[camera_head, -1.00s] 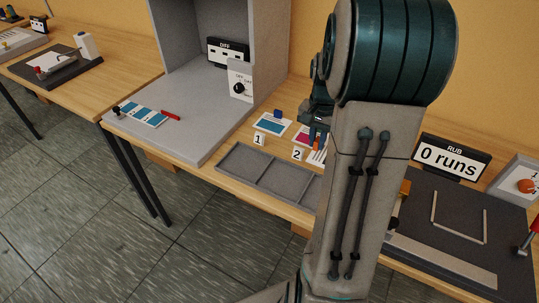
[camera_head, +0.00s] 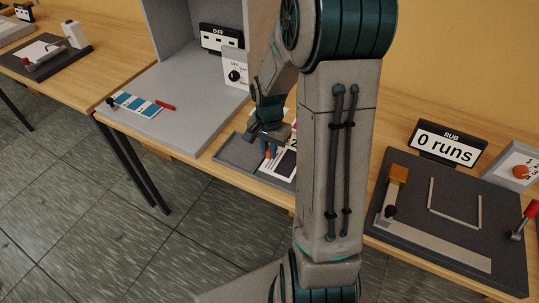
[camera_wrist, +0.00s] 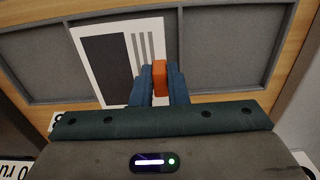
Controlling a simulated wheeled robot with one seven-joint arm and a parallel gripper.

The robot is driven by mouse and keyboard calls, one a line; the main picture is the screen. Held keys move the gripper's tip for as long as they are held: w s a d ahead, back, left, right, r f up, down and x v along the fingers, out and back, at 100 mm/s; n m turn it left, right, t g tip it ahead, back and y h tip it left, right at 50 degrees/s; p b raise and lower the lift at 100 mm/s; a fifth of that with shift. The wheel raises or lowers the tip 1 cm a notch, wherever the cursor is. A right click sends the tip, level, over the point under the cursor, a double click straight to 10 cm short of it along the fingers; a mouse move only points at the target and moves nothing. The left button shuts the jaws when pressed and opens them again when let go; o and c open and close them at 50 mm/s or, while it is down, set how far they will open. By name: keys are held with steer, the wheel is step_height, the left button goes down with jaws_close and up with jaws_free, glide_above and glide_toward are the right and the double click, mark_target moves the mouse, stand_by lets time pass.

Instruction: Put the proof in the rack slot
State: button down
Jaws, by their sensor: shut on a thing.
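My gripper (camera_head: 268,148) is shut on an orange tab (camera_wrist: 159,78), which belongs to or touches a white proof card (camera_wrist: 88,60). The card has a dark grey block and grey stripes; it also shows in the head view (camera_head: 279,168). The card is over the middle compartment of the dark grey rack (camera_wrist: 230,40), between its two dividers in the wrist view. I cannot tell whether it touches the rack floor. In the head view my arm hides the rack's right part.
A grey booth (camera_head: 180,115) with a blue-patterned strip (camera_head: 136,103) and a red pen-like item stands left of the rack. A rub station (camera_head: 450,235) with a "0 runs" display (camera_head: 446,145) is at right. My arm covers the table between.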

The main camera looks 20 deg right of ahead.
steer(key=shift+f, duration=1.7)
steer(key=shift+f, duration=0.25)
steer(key=c, duration=1.4)
jaws_free()
steer(key=shift+r, duration=0.1)
steer(key=shift+c, duration=0.2)
steer(key=shift+r, duration=0.15)
